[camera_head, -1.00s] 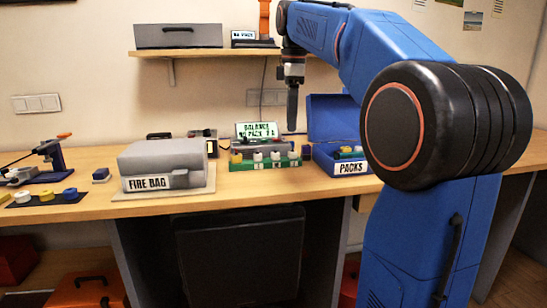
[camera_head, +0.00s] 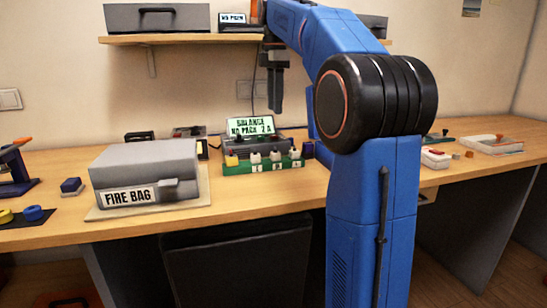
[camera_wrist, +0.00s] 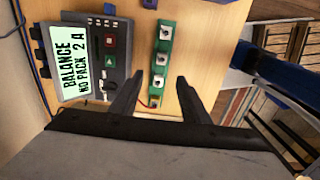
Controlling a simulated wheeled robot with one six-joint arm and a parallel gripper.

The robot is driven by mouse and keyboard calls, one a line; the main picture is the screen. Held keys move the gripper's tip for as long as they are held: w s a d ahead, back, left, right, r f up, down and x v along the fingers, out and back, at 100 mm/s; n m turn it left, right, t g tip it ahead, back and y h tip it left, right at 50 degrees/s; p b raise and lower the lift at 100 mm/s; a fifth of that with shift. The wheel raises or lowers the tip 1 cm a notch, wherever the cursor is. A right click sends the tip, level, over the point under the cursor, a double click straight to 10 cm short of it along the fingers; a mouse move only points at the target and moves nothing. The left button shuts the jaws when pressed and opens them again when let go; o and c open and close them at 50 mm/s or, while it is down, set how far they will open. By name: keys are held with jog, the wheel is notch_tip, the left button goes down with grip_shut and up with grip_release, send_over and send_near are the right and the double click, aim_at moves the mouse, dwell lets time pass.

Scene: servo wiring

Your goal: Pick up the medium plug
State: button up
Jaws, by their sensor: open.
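I cannot tell which piece, if any, is the medium plug. My gripper (camera_head: 275,112) hangs above the strip and points down. In the wrist view, its two fingers (camera_wrist: 160,77) stand apart on either side of the strip's near end, with nothing held between them.
A grey device with a lit screen (camera_head: 251,126) reading "BALANCE NO PACK 2 A" stands behind the strip. A grey "FIRE BAG" box (camera_head: 150,170) is to the left. A shelf (camera_head: 180,40) is above. White trays (camera_head: 491,144) lie at the right. Desk front is clear.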

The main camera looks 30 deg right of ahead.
send_over(275, 152)
notch_tip(275, 152, down, 9)
jog(key=shift+w, duration=0.15)
jog(key=shift+s+f, duration=0.2)
jog(key=shift+f, duration=2.55)
grip_shut()
